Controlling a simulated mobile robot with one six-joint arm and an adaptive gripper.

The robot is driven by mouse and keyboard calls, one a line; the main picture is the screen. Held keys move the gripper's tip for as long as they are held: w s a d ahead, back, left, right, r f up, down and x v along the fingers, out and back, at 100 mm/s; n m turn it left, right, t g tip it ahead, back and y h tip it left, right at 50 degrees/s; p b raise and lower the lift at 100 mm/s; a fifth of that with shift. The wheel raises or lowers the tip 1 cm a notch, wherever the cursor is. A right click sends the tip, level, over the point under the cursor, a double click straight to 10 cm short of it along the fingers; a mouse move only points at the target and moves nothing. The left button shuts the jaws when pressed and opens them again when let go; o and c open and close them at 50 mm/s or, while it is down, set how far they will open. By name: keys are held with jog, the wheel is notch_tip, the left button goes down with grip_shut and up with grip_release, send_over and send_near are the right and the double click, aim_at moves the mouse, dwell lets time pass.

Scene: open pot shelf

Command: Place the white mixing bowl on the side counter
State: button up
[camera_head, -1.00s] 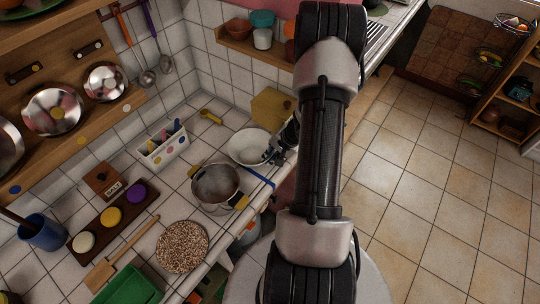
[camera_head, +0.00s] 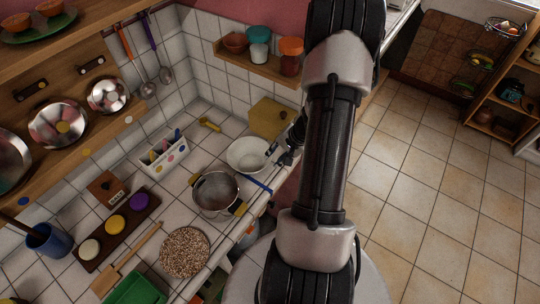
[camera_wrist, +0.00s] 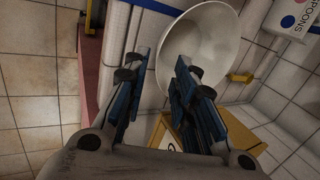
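The white mixing bowl (camera_head: 247,155) sits upright on the tiled counter (camera_head: 178,190), behind the steel pot and near the counter's front edge. My gripper (camera_head: 272,151) is at the bowl's right side in the head view. In the wrist view my gripper (camera_wrist: 160,68) has its two blue-padded fingers apart with a gap between them. The bowl (camera_wrist: 208,42) shows beyond the fingers; the right finger overlaps its near rim. The near rim appears to lie in line with the gap, but I cannot tell whether a finger touches it.
A steel pot (camera_head: 215,190) stands close in front of the bowl. A yellow box (camera_head: 268,118) is close behind it. A white utensil caddy (camera_head: 166,153) and a yellow-handled tool (camera_head: 210,125) lie toward the wall. A blue strip (camera_head: 257,184) marks the counter near the edge.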

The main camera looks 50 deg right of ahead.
jog(key=p+v, duration=0.1)
jog(key=v, duration=0.3)
jog(key=shift+r+p, duration=0.15)
jog(key=shift+p, duration=0.25)
jog(key=w+a+r+n+t+h+b, duration=0.1)
jog(key=w+a+r+n+h+b, duration=0.15)
jog(key=w+r, duration=0.25)
jog(key=w+a+r+n+t+h+b, duration=0.1)
jog(key=w+r+n+h+b, duration=0.1)
jog(key=w+r+n+b, duration=0.3)
jog(key=s+a+r+h+b, duration=0.1)
jog(key=s+a+r+h, duration=0.1)
jog(key=a+r, duration=0.6)
jog(key=s+a+n+g+y+b, duration=0.1)
jog(key=s+a+n, duration=0.3)
jog(key=s+a, duration=0.4)
jog(key=s+a+n+g+y+b, duration=0.1)
jog(key=s+a+n+y+b, duration=0.2)
jog(key=s+a, duration=0.5)
jog(key=a+n+y, duration=0.1)
jog(key=a, duration=0.4)
jog(key=shift+a+f+n+g+b, duration=0.3)
jog(key=shift+n+b, duration=0.05)
